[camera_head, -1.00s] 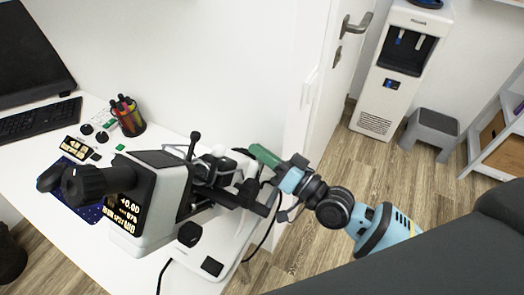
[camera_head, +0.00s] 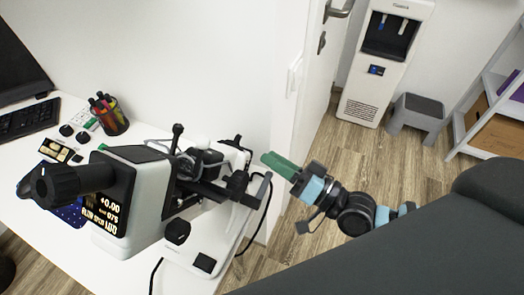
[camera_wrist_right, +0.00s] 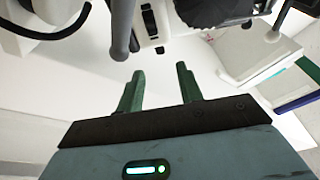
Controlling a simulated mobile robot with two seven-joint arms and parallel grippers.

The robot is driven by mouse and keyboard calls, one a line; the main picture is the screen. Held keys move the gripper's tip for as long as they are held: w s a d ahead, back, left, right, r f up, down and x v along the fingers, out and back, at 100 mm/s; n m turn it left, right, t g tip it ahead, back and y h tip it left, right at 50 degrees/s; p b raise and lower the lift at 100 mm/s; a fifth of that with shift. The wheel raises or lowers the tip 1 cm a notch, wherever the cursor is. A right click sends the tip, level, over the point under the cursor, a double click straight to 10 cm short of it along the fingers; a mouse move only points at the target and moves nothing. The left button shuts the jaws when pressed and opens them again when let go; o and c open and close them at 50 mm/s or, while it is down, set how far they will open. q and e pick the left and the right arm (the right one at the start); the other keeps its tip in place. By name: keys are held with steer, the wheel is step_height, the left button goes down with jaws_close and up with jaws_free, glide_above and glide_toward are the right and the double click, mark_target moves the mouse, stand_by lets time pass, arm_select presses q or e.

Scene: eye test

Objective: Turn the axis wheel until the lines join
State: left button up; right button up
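A white and black lens-measuring instrument (camera_head: 152,205) stands on the white desk, with a black eyepiece (camera_head: 75,183) at left and a small lit screen (camera_head: 108,205) reading about +0.00; its lower text is hard to read. Black knobs show on its side, one low at the front (camera_head: 178,231); I cannot tell which is the axis wheel. My right gripper (camera_head: 267,159) is just right of the instrument, apart from it. In the right wrist view its green fingers (camera_wrist_right: 160,80) are apart and empty. A black ridged knob (camera_wrist_right: 203,11) is beyond them. The joining lines are not visible. My left gripper is not in view.
A pen cup (camera_head: 108,115), small dark knobs, a keyboard (camera_head: 28,118) and a monitor (camera_head: 18,62) are behind and left on the desk. A door (camera_head: 312,90), water dispenser (camera_head: 385,60), grey stool (camera_head: 416,114) and shelf (camera_head: 500,100) stand right. Floor between is clear.

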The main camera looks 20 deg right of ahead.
mark_target(240, 139)
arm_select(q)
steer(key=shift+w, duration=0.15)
arm_select(e)
steer(key=shift+s+d, duration=0.25)
steer(key=shift+s, duration=0.1)
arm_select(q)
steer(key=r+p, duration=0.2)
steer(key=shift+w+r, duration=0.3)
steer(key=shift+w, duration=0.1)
arm_select(e)
steer(key=w+g, duration=0.1)
steer(key=w+r+n+g+y, duration=0.1)
steer(key=w+n+g, duration=0.1)
steer(key=shift+a+r, duration=0.25)
steer(key=shift+r, duration=0.05)
steer(key=p+x, duration=0.2)
steer(key=x, duration=0.4)
steer(key=shift+a+r+p, duration=0.1)
steer(key=shift+a+p, duration=0.05)
steer(key=shift+p, duration=0.15)
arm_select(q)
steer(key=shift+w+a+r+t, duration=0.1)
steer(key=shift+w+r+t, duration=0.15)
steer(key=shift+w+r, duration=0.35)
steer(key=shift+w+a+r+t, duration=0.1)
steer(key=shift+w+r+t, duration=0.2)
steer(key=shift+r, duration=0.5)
arm_select(e)
steer(key=shift+w+a, duration=0.5)
steer(key=shift+a, duration=0.05)
